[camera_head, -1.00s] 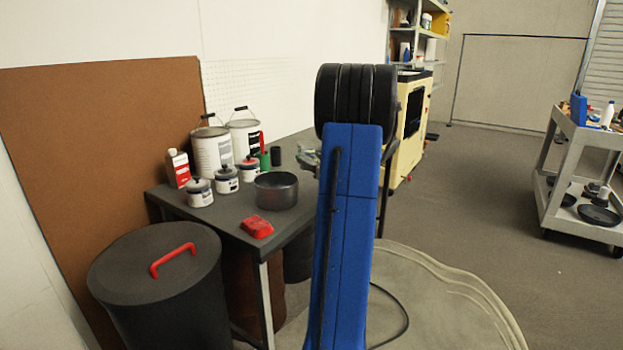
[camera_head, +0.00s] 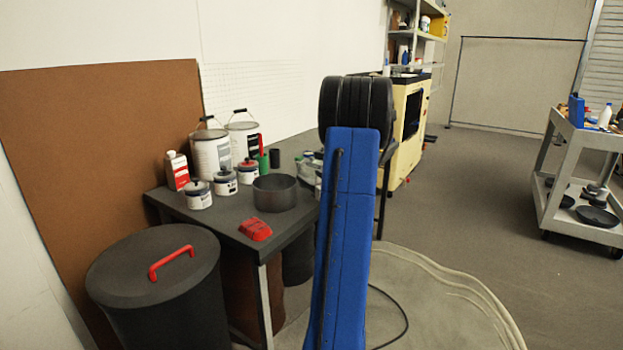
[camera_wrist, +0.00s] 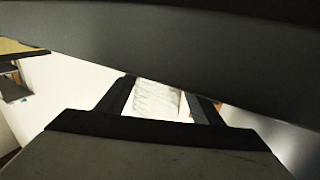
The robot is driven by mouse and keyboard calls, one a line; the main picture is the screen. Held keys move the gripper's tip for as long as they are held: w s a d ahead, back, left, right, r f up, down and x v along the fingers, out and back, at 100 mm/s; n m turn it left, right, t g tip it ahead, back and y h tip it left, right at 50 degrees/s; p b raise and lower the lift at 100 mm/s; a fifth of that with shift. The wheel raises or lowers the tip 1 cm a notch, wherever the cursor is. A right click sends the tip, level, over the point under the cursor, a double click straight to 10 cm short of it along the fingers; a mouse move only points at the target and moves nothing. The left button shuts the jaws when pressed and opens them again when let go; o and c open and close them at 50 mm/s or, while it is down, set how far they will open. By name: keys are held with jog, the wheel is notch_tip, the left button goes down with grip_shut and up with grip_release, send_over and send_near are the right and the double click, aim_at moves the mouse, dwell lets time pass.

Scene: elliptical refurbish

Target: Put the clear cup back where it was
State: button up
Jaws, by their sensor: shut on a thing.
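My gripper (camera_wrist: 160,108) shows in the wrist view, with a dark finger on each side of a pale, see-through, ribbed thing. This looks like the clear cup (camera_wrist: 155,98), and the gripper is shut on it. Only part of the cup shows, and its base and tilt cannot be told. In the head view my blue arm and its black joint hide the gripper and the cup. Small glassy, greenish items (camera_head: 308,167) show on the table just left of the arm, too small to make out.
The dark table (camera_head: 228,218) holds paint cans (camera_head: 210,153), small jars, a dark round pot (camera_head: 275,193) and a red item (camera_head: 255,230) near its front edge. A lidded black bin (camera_head: 155,265) stands in front. A grey cart (camera_head: 560,185) is at the right, with open floor between.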

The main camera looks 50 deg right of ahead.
jog(key=o, duration=1.1)
jog(key=shift+s+r, duration=0.1)
jog(key=v, duration=1.2)
